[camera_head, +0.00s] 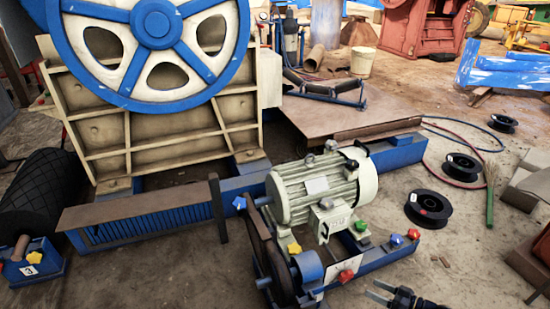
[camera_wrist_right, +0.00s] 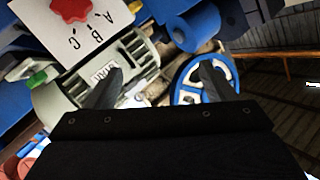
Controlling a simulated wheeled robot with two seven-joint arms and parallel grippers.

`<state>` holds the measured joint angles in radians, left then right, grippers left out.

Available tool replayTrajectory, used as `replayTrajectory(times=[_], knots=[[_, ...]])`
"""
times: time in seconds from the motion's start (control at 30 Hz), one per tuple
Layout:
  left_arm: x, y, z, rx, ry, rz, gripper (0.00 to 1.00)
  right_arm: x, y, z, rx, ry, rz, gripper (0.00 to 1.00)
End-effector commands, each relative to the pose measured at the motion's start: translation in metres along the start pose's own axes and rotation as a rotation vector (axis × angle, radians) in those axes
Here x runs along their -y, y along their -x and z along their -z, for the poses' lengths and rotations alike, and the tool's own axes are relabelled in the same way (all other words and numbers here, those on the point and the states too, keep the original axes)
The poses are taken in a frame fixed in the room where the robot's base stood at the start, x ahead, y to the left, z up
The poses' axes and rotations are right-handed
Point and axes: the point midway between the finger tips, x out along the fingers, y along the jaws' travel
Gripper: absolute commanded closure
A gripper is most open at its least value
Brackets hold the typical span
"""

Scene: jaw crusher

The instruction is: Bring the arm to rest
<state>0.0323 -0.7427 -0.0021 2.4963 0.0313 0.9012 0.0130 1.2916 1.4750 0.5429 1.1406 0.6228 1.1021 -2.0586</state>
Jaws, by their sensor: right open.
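My right gripper (camera_head: 380,292) shows at the bottom edge of the head view, in front of the motor's blue base. Its two fingers (camera_wrist_right: 160,85) stand apart in the wrist view with nothing held between them. The cream electric motor (camera_head: 315,190) sits on a blue frame behind the gripper, apart from it. The jaw crusher (camera_head: 160,130) with its blue spoked flywheel (camera_head: 155,30) stands at the upper left. A white card marked A, B, C (camera_wrist_right: 88,30) with a red knob (camera_wrist_right: 70,10) shows beyond the fingers in the wrist view. My left gripper is not in view.
Red (camera_head: 346,276), blue (camera_head: 397,239), green (camera_head: 361,225) and yellow (camera_head: 294,248) knobs sit around the motor base. Black spools (camera_head: 428,208) and loose hoses lie on the floor to the right. Bare floor (camera_head: 460,270) lies right of the gripper.

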Motion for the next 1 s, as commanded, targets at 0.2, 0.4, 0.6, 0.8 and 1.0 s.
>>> replayTrajectory(times=[0.2,0.4,0.6,0.8,1.0], knots=[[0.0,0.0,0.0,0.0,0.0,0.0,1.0,0.073,-0.028,0.094,0.356,-0.053,0.126,0.23],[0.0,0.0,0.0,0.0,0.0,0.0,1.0,0.155,-0.031,0.156,0.654,-0.102,0.063,0.23],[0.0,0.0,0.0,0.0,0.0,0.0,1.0,0.243,-0.016,0.198,0.839,-0.134,-0.125,0.23],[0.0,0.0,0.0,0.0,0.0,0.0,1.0,0.326,0.013,0.216,0.868,-0.168,-0.363,0.23],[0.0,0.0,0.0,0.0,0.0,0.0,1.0,0.387,0.045,0.208,0.771,-0.222,-0.545,0.23]])
